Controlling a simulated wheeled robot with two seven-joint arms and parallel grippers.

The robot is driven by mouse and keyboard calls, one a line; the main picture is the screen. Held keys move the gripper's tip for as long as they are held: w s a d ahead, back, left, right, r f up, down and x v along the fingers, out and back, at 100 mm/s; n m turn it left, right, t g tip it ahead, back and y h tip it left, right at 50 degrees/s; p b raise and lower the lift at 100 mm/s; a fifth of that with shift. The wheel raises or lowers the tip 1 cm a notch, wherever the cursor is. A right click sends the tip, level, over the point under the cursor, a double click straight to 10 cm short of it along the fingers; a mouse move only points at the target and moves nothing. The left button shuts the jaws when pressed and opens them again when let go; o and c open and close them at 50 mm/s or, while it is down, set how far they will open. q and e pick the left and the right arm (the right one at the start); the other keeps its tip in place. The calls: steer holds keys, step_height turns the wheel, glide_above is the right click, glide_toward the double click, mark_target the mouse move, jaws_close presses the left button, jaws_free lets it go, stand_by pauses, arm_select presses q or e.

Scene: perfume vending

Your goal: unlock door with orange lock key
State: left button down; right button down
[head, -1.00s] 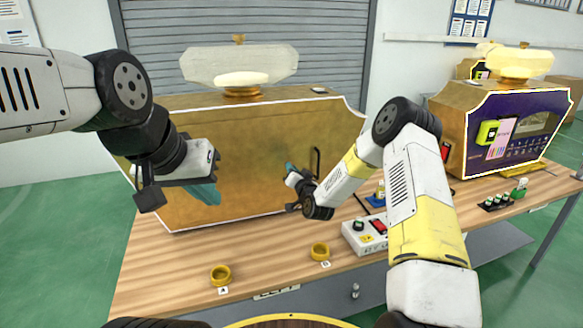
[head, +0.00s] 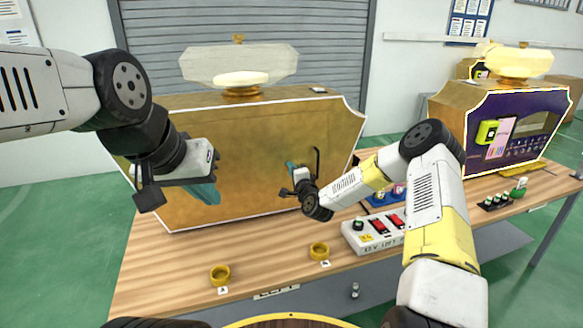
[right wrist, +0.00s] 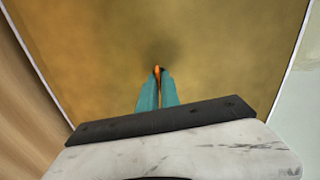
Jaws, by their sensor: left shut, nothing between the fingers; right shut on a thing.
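The gold door panel (head: 240,150) is the broad face of the left machine, and it fills most of the right wrist view (right wrist: 230,50). My right gripper (head: 291,166) is close in front of its right half. In the right wrist view its teal fingers (right wrist: 158,88) are shut on the small orange key (right wrist: 157,69), whose tip points at the panel. A dark spot shows around the tip; I cannot tell whether the key touches or enters a lock. My left gripper (head: 208,192) is shut and empty in front of the panel's left part.
A white control box (head: 372,234) with red switches and a blue tray (head: 378,199) stand right of the panel. Two brass rings (head: 220,275) (head: 319,251) sit on the wooden table (head: 165,270). A purple-faced machine (head: 520,125) stands at right.

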steer(key=shift+m, duration=0.6)
steer(key=c, duration=1.6)
jaws_free()
steer(key=shift+s, duration=0.1)
steer(key=v, duration=0.7)
steer(key=shift+s, duration=0.3)
steer(key=shift+d, duration=0.1)
